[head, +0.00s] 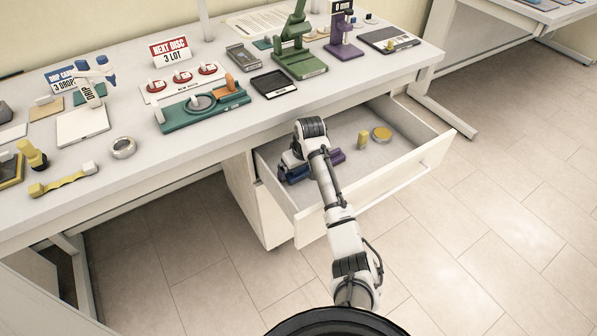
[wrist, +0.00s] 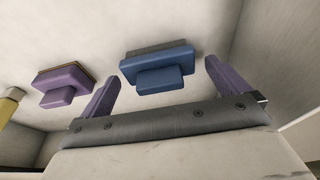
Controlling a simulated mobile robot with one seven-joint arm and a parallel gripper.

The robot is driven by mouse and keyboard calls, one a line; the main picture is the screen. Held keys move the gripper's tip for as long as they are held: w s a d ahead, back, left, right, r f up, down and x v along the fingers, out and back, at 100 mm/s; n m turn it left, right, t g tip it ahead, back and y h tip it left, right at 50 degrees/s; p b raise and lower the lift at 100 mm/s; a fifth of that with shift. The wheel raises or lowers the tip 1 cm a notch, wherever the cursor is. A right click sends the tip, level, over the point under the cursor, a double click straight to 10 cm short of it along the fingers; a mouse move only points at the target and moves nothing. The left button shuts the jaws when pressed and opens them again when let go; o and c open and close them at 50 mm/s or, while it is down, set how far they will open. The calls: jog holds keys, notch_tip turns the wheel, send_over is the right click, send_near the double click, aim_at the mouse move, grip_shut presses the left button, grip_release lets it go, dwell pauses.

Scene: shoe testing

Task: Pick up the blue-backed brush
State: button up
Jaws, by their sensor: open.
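The blue-backed brush (wrist: 157,68) lies on the drawer floor in the wrist view, with a raised blue grip on its back and a grey edge along its far side. In the head view the blue-backed brush (head: 294,175) shows at the drawer's left, partly covered by my arm. My gripper (wrist: 162,78) is open and empty, with its purple fingers on either side of the brush in the picture. I cannot tell the height between them. In the head view my wrist hides the fingers.
A purple-backed brush (wrist: 62,87) lies left of the blue one in the wrist view. The drawer's walls surround my gripper. The workbench (head: 200,135) stands above.

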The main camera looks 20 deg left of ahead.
jog(key=shift+w+a+f, duration=0.1)
jog(key=shift+a+f, duration=0.05)
jog(key=shift+f, duration=0.4)
jog(key=c, duration=1)
jog(key=shift+r, duration=0.15)
jog(key=shift+c, duration=0.2)
notch_tip(320, 180, up, 7)
jog(key=shift+f+b, duration=0.1)
jog(key=shift+b, duration=0.65)
jog(key=w+d+b, duration=0.2)
jog(key=w+d, duration=0.1)
jog(key=d, duration=0.5)
jog(key=w+d+b, duration=0.2)
jog(key=w+d, duration=0.2)
jog(key=d, duration=0.4)
jog(key=shift+d, duration=0.35)
